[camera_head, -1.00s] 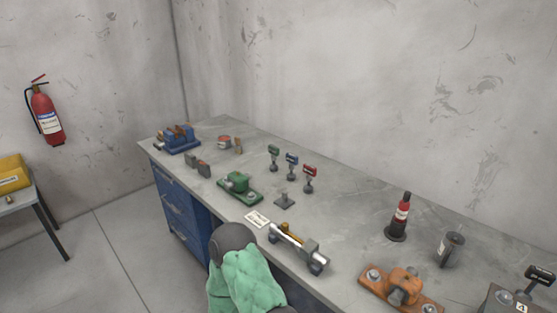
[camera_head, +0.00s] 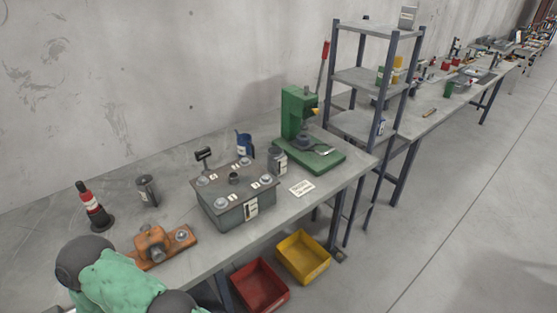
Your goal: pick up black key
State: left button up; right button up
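A small black flag-shaped piece (camera_head: 204,155) stands on a thin post behind the grey box (camera_head: 236,208), at its back left corner. It is the only thing that looks like a black key, but it is too small to be sure. The grey box has several round knobs and white labels on its top. My green-covered arm (camera_head: 112,285) comes in at the lower left, in front of the bench and well apart from the black piece. Neither gripper is in view.
An orange fixture (camera_head: 158,243), a red-and-black bottle (camera_head: 94,207) and a dark canister (camera_head: 147,190) stand left of the box. A blue jug (camera_head: 245,146) and green press (camera_head: 298,115) stand behind and right. Red (camera_head: 260,286) and yellow (camera_head: 303,257) bins sit below.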

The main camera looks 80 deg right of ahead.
aim_at(201, 154)
jog(key=z, duration=2.15)
